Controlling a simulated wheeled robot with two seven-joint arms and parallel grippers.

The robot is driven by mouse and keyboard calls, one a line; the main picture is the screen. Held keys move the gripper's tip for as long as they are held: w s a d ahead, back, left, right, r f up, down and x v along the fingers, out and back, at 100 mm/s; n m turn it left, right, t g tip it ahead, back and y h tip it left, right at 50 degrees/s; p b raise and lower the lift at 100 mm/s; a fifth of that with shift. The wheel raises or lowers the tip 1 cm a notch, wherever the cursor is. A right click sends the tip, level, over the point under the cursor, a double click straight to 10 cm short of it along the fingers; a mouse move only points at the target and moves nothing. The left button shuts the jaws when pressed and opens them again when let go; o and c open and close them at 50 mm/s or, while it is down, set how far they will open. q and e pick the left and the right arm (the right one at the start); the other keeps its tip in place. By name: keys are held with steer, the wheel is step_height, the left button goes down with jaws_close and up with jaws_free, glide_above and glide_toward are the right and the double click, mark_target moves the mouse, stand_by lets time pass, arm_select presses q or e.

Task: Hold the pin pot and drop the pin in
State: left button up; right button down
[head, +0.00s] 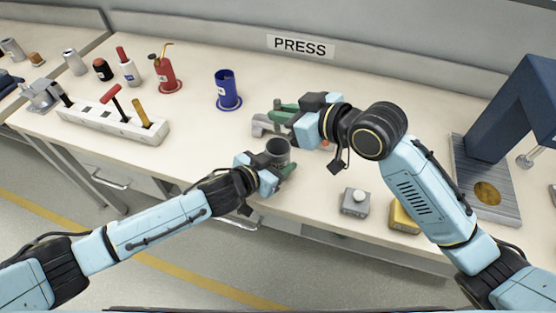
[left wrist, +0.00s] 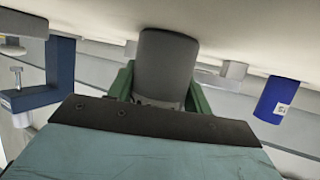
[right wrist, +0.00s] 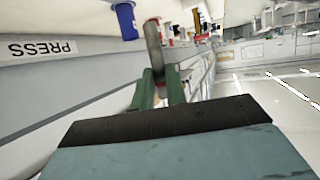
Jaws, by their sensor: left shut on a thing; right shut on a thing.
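The pin pot (head: 278,150) is a dark grey open cup, upright near the front edge of the bench. My left gripper (head: 287,172) is shut on it from the front; in the left wrist view the pot (left wrist: 168,62) sits between green fingers. My right gripper (head: 283,112) is shut on the grey pin (head: 259,126), just behind the pot in the head view. The pin (right wrist: 154,46) shows between the green fingers in the right wrist view. The pin is apart from the pot's mouth. The pot's inside is mostly dark.
A blue cup (head: 228,90) and a red oil can (head: 165,76) stand further back. A white tool rack (head: 90,118) is at left. A grey box with a button (head: 355,202), a yellow block (head: 404,218) and a blue press (head: 510,110) are at right.

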steer(key=shift+f, duration=2.45)
steer(key=c, duration=1.3)
jaws_free()
steer(key=shift+c, duration=0.2)
steer(key=v, duration=1.2)
arm_select(q)
steer(key=o, duration=1)
steer(key=shift+s, duration=0.1)
